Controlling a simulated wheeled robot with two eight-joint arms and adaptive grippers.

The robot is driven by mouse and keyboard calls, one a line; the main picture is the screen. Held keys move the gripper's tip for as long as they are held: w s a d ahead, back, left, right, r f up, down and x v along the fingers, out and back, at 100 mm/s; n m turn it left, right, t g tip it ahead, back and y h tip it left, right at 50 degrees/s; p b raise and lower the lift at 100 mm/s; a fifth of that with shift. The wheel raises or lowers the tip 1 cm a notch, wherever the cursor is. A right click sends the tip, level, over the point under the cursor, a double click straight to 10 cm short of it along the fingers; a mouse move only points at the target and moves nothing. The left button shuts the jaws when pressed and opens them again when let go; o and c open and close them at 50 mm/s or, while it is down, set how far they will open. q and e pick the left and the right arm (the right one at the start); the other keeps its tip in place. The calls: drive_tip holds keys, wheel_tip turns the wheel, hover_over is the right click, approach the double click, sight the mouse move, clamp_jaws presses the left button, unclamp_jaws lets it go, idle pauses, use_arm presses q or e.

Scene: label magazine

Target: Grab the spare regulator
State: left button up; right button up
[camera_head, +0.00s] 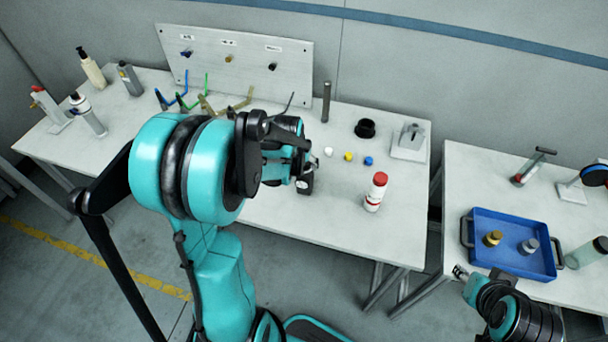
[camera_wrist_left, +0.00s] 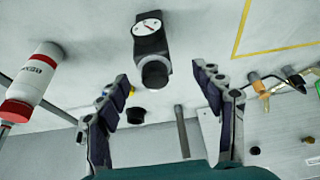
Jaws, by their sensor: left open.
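The regulator, a black body with a round white gauge and a dark knob, lies on the table in the left wrist view (camera_wrist_left: 152,42). In the head view it shows partly (camera_head: 305,184) beside my left arm. My left gripper (camera_wrist_left: 161,72) is open, its two fingers apart on either side of the regulator's knob end, with nothing held between them. In the head view my left arm hides most of this gripper. My right arm is at the lower right in the head view, its end (camera_head: 461,272) small and unclear.
A red-and-white bottle (camera_head: 375,193) stands right of the regulator. Small white, yellow and blue caps (camera_head: 348,157) and a black cup (camera_head: 365,128) lie behind. A blue tray (camera_head: 480,261) is on the right table.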

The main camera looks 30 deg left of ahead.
sight(305, 171)
use_arm(q)
drive_tip(key=x, duration=0.2)
drive_tip(key=b+x, duration=0.1)
drive_tip(key=x, duration=0.1)
drive_tip(key=d+b+x, duration=0.1)
drive_tip(key=x, duration=0.2)
drive_tip(key=shift+s+f, duration=0.1)
drive_tip(key=shift+f, duration=0.05)
clamp_jaws()
